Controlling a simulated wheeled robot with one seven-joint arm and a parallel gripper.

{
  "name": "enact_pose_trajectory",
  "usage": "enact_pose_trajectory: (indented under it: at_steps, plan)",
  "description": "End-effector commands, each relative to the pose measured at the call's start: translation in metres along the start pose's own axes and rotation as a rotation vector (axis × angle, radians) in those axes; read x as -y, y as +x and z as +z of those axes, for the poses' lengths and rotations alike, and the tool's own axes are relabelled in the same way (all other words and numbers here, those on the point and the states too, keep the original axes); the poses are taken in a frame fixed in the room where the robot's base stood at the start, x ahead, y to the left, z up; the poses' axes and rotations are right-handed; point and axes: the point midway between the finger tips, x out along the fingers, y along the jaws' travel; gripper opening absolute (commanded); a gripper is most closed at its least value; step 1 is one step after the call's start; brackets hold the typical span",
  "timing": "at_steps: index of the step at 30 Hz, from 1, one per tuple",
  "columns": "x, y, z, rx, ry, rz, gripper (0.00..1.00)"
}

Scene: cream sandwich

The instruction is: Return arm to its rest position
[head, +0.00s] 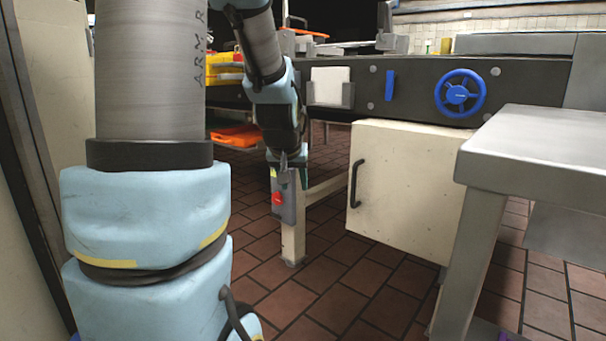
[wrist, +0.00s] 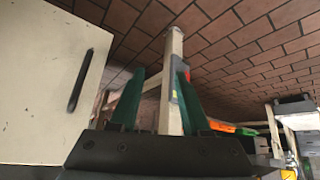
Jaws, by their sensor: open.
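My arm (head: 150,220) fills the left of the head view and reaches back toward the counter, its far links (head: 277,105) hanging down in front of it. My gripper (head: 288,163) is at the lower end, pointing down near a cream post, and looks small there. In the wrist view my gripper (wrist: 159,66) shows two green fingers spread apart with nothing held between them. The cream post (wrist: 172,50) shows between and beyond the fingers; I cannot tell how far off it is.
A grey box with a red button (head: 284,200) is on the post. A cream cabinet (head: 410,185) with a black handle and a counter with a blue wheel (head: 460,94) stand behind. A metal table (head: 540,150) is at right. An orange tray (head: 236,136) lies under shelving. Tiled floor between is clear.

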Motion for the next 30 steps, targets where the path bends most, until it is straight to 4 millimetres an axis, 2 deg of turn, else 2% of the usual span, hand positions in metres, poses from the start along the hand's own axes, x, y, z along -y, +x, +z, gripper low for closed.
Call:
enact_pose_trajectory:
  at_steps: [1,3,8,9,10,17,30]
  plan:
    - [0.007,-0.013,0.029,0.091,-0.006,-0.010,0.47]
    - [0.014,-0.025,0.073,0.213,-0.009,-0.020,0.47]
    - [0.025,-0.064,0.163,0.470,-0.020,-0.031,0.47]
    - [0.025,-0.077,0.163,0.493,-0.019,-0.031,0.47]
    - [0.024,-0.085,0.152,0.484,-0.017,-0.030,0.47]
    - [0.022,-0.138,0.112,0.479,-0.017,-0.030,0.47]
    - [0.018,-0.250,0.032,0.477,-0.017,-0.030,0.47]
